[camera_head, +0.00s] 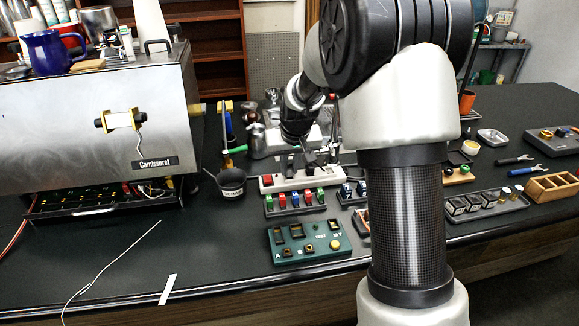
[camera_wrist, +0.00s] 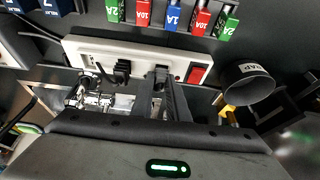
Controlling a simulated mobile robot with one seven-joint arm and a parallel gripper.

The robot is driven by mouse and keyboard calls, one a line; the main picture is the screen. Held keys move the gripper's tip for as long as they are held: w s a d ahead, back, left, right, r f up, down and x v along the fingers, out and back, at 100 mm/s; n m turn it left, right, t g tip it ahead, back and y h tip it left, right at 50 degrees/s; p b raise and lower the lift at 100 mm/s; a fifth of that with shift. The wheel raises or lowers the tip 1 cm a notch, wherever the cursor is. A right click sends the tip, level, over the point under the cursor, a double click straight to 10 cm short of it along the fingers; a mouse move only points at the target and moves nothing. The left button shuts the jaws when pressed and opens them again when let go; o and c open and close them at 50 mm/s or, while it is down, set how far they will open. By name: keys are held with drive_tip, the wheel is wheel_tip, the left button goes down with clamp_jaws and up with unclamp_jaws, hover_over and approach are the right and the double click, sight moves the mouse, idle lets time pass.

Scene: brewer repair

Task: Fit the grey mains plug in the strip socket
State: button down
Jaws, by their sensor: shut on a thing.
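The white strip socket (camera_head: 292,181) lies on the dark bench in the head view, with a red switch at its left end. In the wrist view the strip (camera_wrist: 98,46) runs across the upper middle, with its red switch (camera_wrist: 196,74) at the right. My gripper (camera_wrist: 162,78) reaches to the strip with its fingers close together. It is shut on the grey mains plug (camera_wrist: 161,71), a small dark grey shape at the fingertips against the strip. The fingers hide most of it; I cannot tell whether it is seated. A black plug (camera_wrist: 122,70) stands in the strip beside it.
A rack of coloured fuses (camera_head: 295,202) lies in front of the strip, with a green test panel (camera_head: 308,242) nearer the edge. A dark scrap cup (camera_head: 231,184) stands at the strip's switch end. The steel brewer (camera_head: 100,115) fills the left.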

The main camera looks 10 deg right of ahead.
drive_tip(key=shift+r, duration=0.1)
drive_tip(key=c, duration=1.6)
unclamp_jaws()
drive_tip(key=shift+c, duration=0.2)
drive_tip(key=p+v, duration=0.1)
drive_tip(key=v, duration=1.6)
drive_tip(key=shift+s, duration=0.15)
drive_tip(key=shift+r, duration=0.1)
